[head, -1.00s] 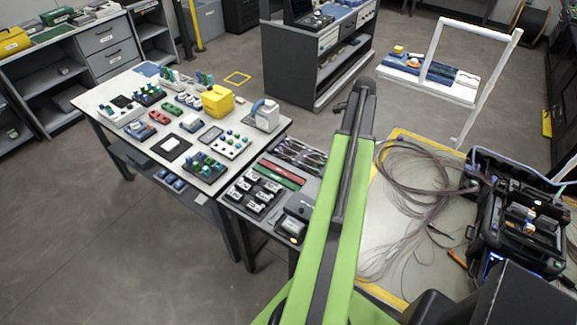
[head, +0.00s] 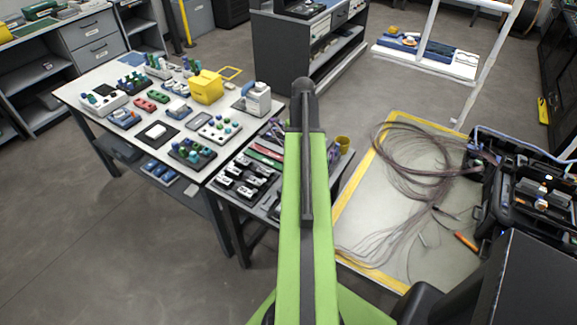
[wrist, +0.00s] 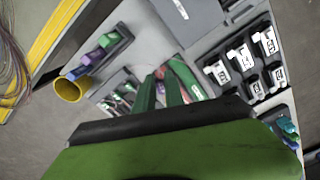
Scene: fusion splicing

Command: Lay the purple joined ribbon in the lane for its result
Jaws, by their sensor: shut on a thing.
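My gripper (wrist: 160,90) shows at the middle of the wrist view as two dark fingers close together, pointing down at the grey side table. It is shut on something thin. A small pinkish bit shows at the fingertips, but the purple joined ribbon is too small to make out clearly. In the head view my arm hides the gripper. A red strip (head: 268,152) and a green strip (head: 260,160), which look like lanes, lie side by side on the side table. In the wrist view they run just beyond and right of the fingers. I cannot tell whether anything touches them.
A black tray of white numbered pieces (head: 248,180) stands beside the strips. A yellow cup (wrist: 70,88) and a rack with purple and green pieces (wrist: 100,55) stand on the other side. A yellow-edged mat (head: 385,262) with loose fibres is on the right.

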